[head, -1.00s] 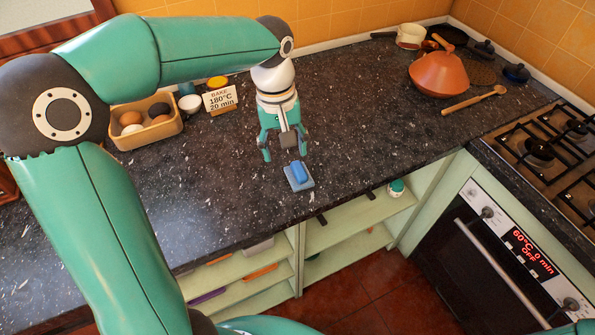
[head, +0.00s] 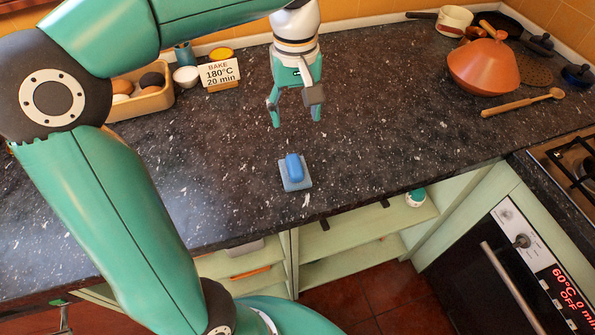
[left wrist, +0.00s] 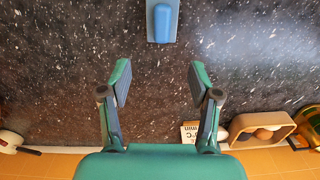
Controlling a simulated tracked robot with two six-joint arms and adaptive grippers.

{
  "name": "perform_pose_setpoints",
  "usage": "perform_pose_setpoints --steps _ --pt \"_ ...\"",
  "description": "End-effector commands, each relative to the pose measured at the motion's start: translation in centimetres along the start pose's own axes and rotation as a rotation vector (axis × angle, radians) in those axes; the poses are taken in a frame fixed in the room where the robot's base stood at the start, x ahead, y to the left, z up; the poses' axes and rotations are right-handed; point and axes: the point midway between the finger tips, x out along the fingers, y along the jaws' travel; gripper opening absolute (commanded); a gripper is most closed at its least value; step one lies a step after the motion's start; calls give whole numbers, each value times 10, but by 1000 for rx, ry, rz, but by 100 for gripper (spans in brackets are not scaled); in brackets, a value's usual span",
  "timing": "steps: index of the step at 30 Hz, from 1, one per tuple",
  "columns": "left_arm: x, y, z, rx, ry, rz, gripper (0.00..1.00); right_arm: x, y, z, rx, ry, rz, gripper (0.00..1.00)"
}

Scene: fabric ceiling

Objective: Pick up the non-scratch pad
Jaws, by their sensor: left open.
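The non-scratch pad (head: 294,172) looks like a blue block on a flat grey-blue square, lying on the dark speckled counter near its front edge. It also shows at the top of the left wrist view (left wrist: 162,22). My left gripper (head: 296,122) is open and empty, with its fingers pointing down, above the counter and farther back than the pad. In the left wrist view the open fingers (left wrist: 158,75) stand apart with bare counter between them, and the pad lies beyond their tips. My right gripper is not in view.
A bake sign (head: 220,74), a white cup (head: 186,77) and an egg box (head: 145,103) stand at the back left. An orange tagine (head: 487,68) and a wooden spoon (head: 522,103) lie at the right. The counter around the pad is clear.

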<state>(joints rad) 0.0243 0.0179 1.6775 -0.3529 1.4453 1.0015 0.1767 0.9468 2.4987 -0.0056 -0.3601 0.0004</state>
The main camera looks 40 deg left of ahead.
Motion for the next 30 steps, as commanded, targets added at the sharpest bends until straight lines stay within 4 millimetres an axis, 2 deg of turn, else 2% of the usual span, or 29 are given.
perform_pose_setpoints --steps 3,12,16,23,30 --pt "21 -7 0 -14 -3 -4 62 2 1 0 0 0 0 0" --pt "84 -10 -2 -23 -3 -4 62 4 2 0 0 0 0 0" --pt "100 -10 -2 -24 -2 -2 62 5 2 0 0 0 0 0" --pt "112 -10 -1 -24 -2 -3 62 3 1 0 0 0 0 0" --pt "146 -8 1 -25 -3 -3 62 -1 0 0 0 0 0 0"
